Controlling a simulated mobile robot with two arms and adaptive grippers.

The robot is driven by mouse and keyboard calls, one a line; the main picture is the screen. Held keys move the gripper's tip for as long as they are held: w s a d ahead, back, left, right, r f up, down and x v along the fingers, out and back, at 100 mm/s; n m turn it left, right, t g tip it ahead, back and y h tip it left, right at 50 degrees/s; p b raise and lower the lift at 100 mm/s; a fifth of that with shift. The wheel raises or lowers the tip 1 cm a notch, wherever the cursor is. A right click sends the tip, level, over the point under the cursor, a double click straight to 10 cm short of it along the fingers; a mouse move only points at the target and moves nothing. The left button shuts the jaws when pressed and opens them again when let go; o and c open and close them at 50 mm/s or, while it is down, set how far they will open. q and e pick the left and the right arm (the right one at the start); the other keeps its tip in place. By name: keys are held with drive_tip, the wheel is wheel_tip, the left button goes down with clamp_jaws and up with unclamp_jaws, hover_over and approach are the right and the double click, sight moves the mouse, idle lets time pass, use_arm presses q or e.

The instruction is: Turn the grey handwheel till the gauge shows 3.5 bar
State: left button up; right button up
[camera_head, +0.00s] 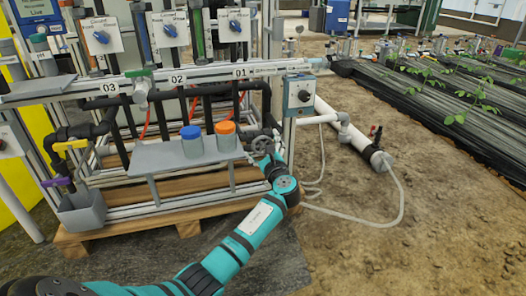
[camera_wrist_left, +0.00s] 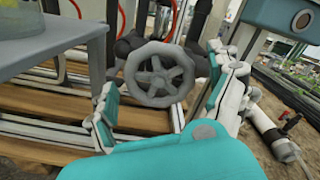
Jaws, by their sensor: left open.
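The grey handwheel (camera_head: 262,144) is at the right end of the skid, just beyond my left gripper (camera_head: 270,163). In the left wrist view the spoked handwheel (camera_wrist_left: 158,73) faces me near the middle. My left gripper (camera_wrist_left: 168,82) is open, with one finger on each side of the wheel. A gap shows between the wheel rim and each finger; I cannot tell how far the fingertips reach in depth. I cannot make out a gauge or a reading in either view. My right gripper is not in view.
A grey shelf (camera_head: 160,157) left of the handwheel holds a blue-lidded jar (camera_head: 192,142) and an orange-lidded jar (camera_head: 226,137). A control box (camera_head: 299,95) on a post stands to the right. A pale hose (camera_head: 380,222) lies on open soil.

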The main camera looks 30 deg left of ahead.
use_arm(q)
drive_tip(key=shift+c, duration=0.5)
drive_tip(key=c, duration=1.1)
